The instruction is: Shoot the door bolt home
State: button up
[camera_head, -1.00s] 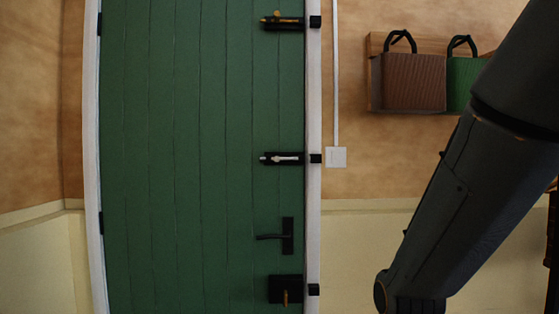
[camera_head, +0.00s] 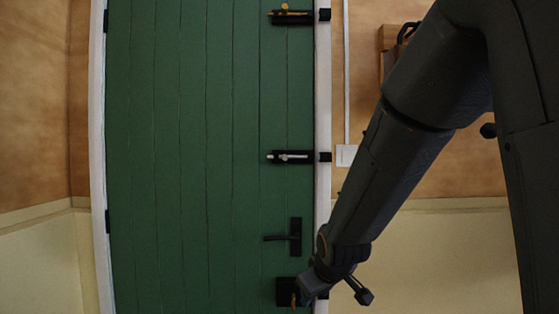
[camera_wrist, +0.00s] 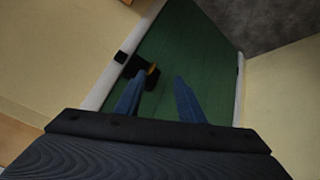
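A green plank door (camera_head: 185,160) stands in a white frame. Near its right edge are a top bolt (camera_head: 293,16) with a brass-coloured rod and a middle bolt (camera_head: 290,157) with a silver rod. Each faces a small black keeper on the frame; no rod shows in the gap at the middle keeper (camera_head: 325,157). A black lock box (camera_head: 284,291) with a brass-coloured piece (camera_head: 294,298) sits low on the door. My gripper (camera_wrist: 158,78) has its two blue fingers apart with nothing between them. The lock box (camera_wrist: 143,69) shows by the left fingertip; I cannot tell if they touch.
A black lever handle (camera_head: 290,237) sits just above the lock box, close to my gripper. A white switch plate (camera_head: 346,155) and a wooden rack (camera_head: 388,40), partly hidden by my arm, are on the wall at right.

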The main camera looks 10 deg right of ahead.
jog(key=w+r+n+t, duration=0.3)
jog(key=w+r+t, duration=0.2)
jog(key=w+r, duration=0.65)
jog(key=n+t+y, duration=0.3)
jog(key=n+t, duration=0.3)
jog(key=t, duration=0.1)
send_near(285, 157)
jog(key=d+f+x, duration=0.1)
jog(key=x, duration=0.4)
jog(key=p+x, duration=0.1)
jog(key=x, duration=0.6)
jog(key=shift+w, duration=0.1)
jog(key=shift+w+r, duration=0.15)
jog(key=shift+w, duration=0.3)
grip_shut()
jog(key=shift+r, duration=0.1)
